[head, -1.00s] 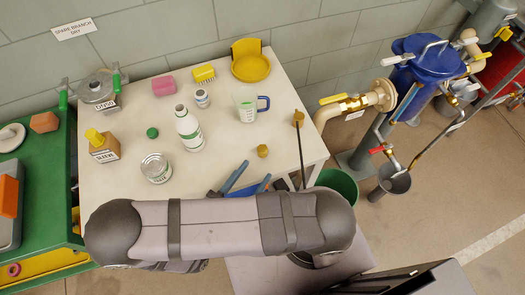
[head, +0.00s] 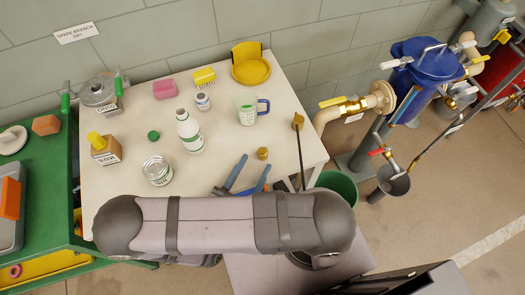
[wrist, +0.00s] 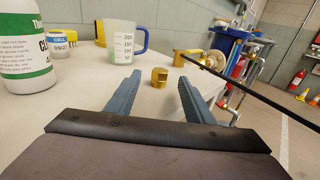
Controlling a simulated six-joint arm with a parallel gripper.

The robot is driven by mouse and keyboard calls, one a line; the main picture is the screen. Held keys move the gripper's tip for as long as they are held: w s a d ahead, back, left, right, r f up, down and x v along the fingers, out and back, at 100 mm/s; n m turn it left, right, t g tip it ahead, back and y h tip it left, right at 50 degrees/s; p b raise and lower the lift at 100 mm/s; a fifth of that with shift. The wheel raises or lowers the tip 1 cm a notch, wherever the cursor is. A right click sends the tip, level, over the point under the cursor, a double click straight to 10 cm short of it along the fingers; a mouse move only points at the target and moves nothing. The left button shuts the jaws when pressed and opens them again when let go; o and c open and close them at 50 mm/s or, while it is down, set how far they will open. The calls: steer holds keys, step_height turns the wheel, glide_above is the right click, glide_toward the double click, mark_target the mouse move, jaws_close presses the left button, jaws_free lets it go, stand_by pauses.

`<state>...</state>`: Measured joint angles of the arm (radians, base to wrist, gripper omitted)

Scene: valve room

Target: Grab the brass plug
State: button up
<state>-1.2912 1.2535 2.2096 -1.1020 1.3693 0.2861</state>
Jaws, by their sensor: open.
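The brass plug (head: 262,153), a small gold-coloured cylinder, stands on the pale table (head: 225,75) near its front right part. It also shows in the wrist view (wrist: 159,79), with a notch in its side. My gripper (head: 255,167) has two blue fingers, spread apart and empty. In the head view the fingertips are just short of the plug. In the wrist view the plug appears centred in the gap, ahead of the fingers. My arm hides the table's front edge in the head view.
A long dark rod with a brass end (head: 298,121) lies right of the plug. A measuring jug (head: 247,110) with a blue handle, a white bottle (head: 190,135) and a tin (head: 157,171) stand behind and left. A green bucket (head: 338,184) is beyond the table's right edge.

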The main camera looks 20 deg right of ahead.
mark_target(261, 154)
steer(key=shift+p+x, duration=0.35)
steer(key=shift+x, duration=1.4)
jaws_close()
steer(key=shift+r, duration=0.2)
step_height(261, 154, up, 3)
steer(key=p, duration=0.3)
steer(key=shift+s+a+r+p, duration=0.1)
steer(key=shift+r+p, duration=0.2)
steer(key=shift+r, duration=0.05)
steer(key=b+v, duration=0.2)
steer(key=v, duration=1.5)
steer(key=shift+s+a+f, duration=0.25)
steer(key=shift+s+f, duration=0.05)
steer(key=shift+f, duration=0.25)
